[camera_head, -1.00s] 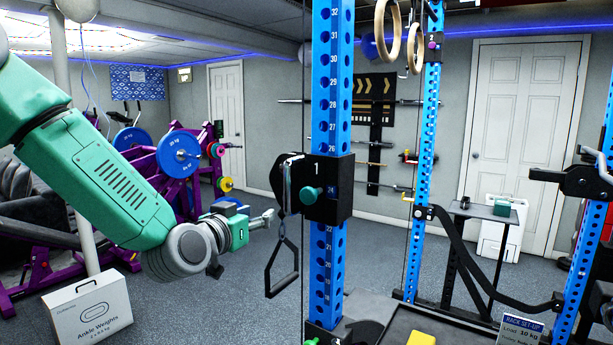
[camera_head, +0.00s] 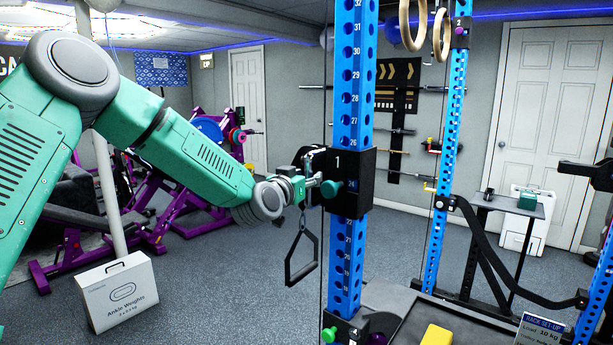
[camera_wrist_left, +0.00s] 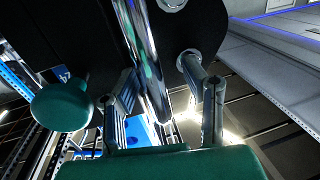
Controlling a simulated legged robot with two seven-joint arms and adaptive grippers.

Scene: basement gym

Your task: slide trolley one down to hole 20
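Trolley one (camera_head: 350,165), a black block marked 1 with a green knob (camera_head: 331,189), sits on the numbered blue upright (camera_head: 352,85). Numbers in the thirties and twenties show above it, lower ones below. My left gripper (camera_head: 312,186) is at the trolley's left side, close to the knob. In the left wrist view its two fingers (camera_wrist_left: 165,105) stand apart, with a chrome bar (camera_wrist_left: 144,60) running between them; contact cannot be told. The green knob (camera_wrist_left: 62,103) is left of the fingers there. My right gripper is not in view.
A black stirrup handle (camera_head: 301,255) hangs below my left gripper. A second green knob (camera_head: 330,334) is low on the same upright. A yellow block (camera_head: 436,335) lies on the dark platform. An ankle weights box (camera_head: 118,292) stands on the floor at left.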

